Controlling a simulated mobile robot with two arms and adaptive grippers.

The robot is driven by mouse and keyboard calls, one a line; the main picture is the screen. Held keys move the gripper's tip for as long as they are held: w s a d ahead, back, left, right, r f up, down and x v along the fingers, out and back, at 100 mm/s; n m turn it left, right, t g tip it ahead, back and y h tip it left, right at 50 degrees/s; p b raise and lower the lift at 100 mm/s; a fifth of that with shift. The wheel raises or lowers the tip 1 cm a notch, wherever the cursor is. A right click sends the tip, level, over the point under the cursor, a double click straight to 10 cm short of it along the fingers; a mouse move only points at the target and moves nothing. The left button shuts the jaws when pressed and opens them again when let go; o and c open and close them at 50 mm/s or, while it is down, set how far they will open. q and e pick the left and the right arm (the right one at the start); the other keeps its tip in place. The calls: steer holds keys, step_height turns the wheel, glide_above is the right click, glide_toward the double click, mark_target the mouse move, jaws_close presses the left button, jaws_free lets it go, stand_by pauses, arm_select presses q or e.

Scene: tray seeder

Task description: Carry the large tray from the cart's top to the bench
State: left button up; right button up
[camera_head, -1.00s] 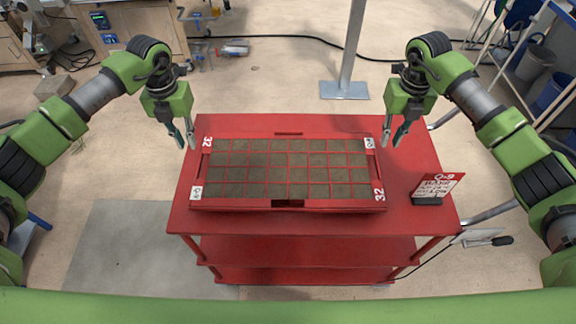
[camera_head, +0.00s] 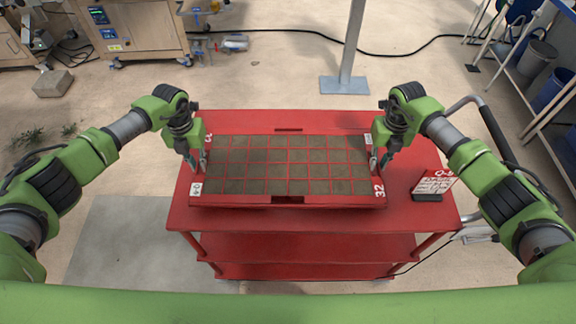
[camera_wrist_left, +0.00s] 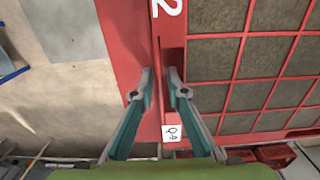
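The large red tray (camera_head: 330,201), divided into several soil-filled cells, lies flat on the cart's red top (camera_head: 240,222). My left gripper (camera_head: 197,164) is at the tray's left end. In the left wrist view its open fingers (camera_wrist_left: 160,78) stand on either side of the tray's end wall (camera_wrist_left: 168,110), with a narrow gap between the tips. My right gripper (camera_head: 379,162) is at the tray's right end, pointing down, its two fingers apart near the end wall. Whether the right fingers touch the wall is hard to tell.
A small red-and-white sign (camera_head: 435,184) in a black base stands on the cart right of the tray. A metal post (camera_head: 350,60) stands behind the cart. The cart's dark handle (camera_head: 490,120) is at the right, near my right arm. A wooden bench-like cabinet (camera_head: 140,30) is at the back left.

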arm_select(q)
steer(key=shift+s+f, duration=0.1)
steer(key=shift+f, duration=0.25)
arm_select(e)
steer(key=shift+f, duration=0.3)
arm_select(q)
steer(key=shift+c, duration=0.4)
arm_select(e)
steer(key=shift+c, duration=0.4)
arm_select(q)
jaws_close()
arm_select(e)
jaws_close()
arm_select(q)
steer(key=shift+r, duration=0.2)
arm_select(e)
steer(key=shift+w+r, duration=0.1)
steer(key=shift+r, duration=0.1)
